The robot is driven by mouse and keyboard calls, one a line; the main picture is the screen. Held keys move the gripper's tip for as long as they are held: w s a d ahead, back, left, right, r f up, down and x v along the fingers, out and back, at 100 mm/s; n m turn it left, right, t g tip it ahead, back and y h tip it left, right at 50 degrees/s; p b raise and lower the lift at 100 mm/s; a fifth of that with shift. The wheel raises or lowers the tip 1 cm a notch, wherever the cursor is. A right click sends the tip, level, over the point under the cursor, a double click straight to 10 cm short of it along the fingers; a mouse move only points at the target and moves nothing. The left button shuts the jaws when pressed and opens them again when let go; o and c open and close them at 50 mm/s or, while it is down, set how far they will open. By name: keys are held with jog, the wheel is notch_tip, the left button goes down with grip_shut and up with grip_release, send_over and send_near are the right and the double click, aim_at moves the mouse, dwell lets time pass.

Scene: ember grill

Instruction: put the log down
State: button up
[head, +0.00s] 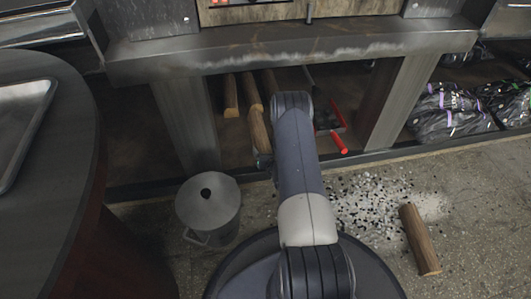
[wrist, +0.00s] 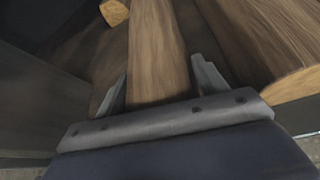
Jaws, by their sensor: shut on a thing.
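My gripper (wrist: 160,82) is shut on a log (wrist: 157,45), with one finger on each side of it in the wrist view. In the head view this held log (head: 259,131) shows just left of my arm, in the opening under the grill's ledge. My arm hides most of the gripper there. Other logs lie beside it on the floor of the opening: one at the left (head: 230,96) and one just behind (head: 252,91). The wrist view shows a log close on the right (wrist: 265,45) and a log end at the upper left (wrist: 115,13). I cannot tell whether the held log touches the floor.
A loose log (head: 420,240) lies on the ground at the right, near scattered dark and pale bits (head: 375,205). A lidded metal bin (head: 208,212) stands left of my arm. Metal posts (head: 187,120) flank the opening.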

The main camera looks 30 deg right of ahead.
jog(key=o, duration=1.9)
jog(key=shift+s, duration=0.1)
jog(key=p+v, duration=0.4)
jog(key=v, duration=0.7)
jog(key=shift+s+r+p, duration=0.2)
jog(key=shift+s+p, duration=0.1)
jog(key=shift+s, duration=0.05)
jog(key=b, duration=0.5)
send_near(262, 141)
jog(key=w+f, duration=0.1)
jog(key=f, duration=0.1)
jog(key=w+f, duration=0.2)
jog(key=w+d+f, duration=0.1)
jog(key=f, duration=0.1)
jog(key=shift+w+f, duration=0.1)
jog(key=shift+w, duration=0.2)
jog(key=shift+w+r+p, duration=0.15)
jog(key=shift+r+p, duration=0.2)
jog(key=shift+r, duration=0.7)
jog(key=shift+w+r+p, duration=0.15)
jog(key=shift+r+p, duration=0.15)
jog(key=shift+r, duration=0.75)
